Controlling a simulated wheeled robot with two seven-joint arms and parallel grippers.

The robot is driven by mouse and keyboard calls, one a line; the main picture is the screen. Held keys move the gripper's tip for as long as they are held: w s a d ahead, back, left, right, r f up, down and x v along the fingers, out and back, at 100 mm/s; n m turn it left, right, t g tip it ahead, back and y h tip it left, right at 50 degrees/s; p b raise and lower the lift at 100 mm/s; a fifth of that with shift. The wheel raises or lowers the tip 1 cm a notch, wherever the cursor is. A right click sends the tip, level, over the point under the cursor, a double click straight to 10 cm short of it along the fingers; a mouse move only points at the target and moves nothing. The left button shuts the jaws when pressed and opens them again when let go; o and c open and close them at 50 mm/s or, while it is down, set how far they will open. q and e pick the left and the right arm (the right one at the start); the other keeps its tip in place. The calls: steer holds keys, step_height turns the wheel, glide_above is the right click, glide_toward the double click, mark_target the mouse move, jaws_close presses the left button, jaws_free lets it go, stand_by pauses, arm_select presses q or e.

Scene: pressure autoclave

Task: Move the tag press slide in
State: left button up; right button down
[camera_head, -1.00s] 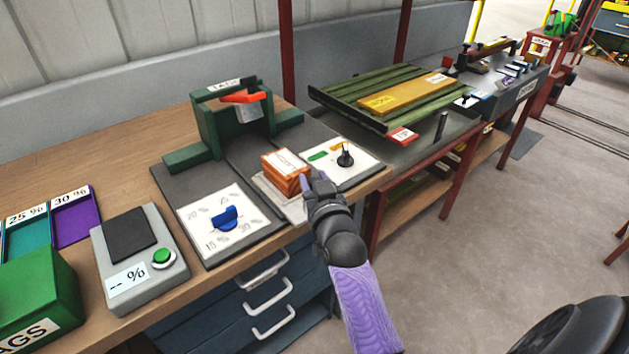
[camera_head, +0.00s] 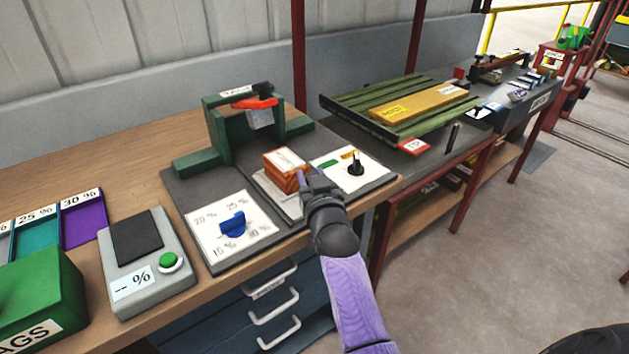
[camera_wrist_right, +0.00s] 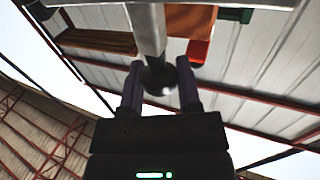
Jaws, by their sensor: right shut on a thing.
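The tag press (camera_head: 215,135) is a green frame with a red-orange handle (camera_head: 255,103), standing at the back of a dark base. Its slide (camera_head: 290,207) is a pale plate in front of the frame, bearing an orange-brown block (camera_head: 284,172) with a light top. My right gripper (camera_head: 314,182) is at the slide's front right, beside the block. In the right wrist view, its fingers (camera_wrist_right: 160,82) are shut around a dark round knob (camera_wrist_right: 158,78) on a grey rod. The grip is hidden in the head view. My left gripper is not in view.
A white panel with a blue dial (camera_head: 232,224) lies left of the slide; a panel with a black knob (camera_head: 355,165) lies right. A grey box with a green button (camera_head: 168,262) and coloured trays (camera_head: 84,217) are further left. Drawer handles (camera_head: 275,307) are below the bench edge.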

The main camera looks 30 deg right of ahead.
steer(key=shift+c, duration=1.6)
jaws_free()
steer(key=shift+f, duration=0.1)
steer(key=shift+s+a+r+p, duration=0.1)
steer(key=shift+s+r+p, duration=0.15)
steer(key=shift+p, duration=0.1)
steer(key=p+v, duration=0.3)
steer(key=shift+s+r, duration=0.1)
steer(key=shift+r, duration=0.15)
arm_select(q)
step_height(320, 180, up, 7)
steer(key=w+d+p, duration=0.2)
steer(key=p, duration=0.1)
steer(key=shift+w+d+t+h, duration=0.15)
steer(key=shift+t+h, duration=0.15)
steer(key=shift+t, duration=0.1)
arm_select(e)
steer(key=v, duration=0.6)
steer(key=shift+f, duration=0.4)
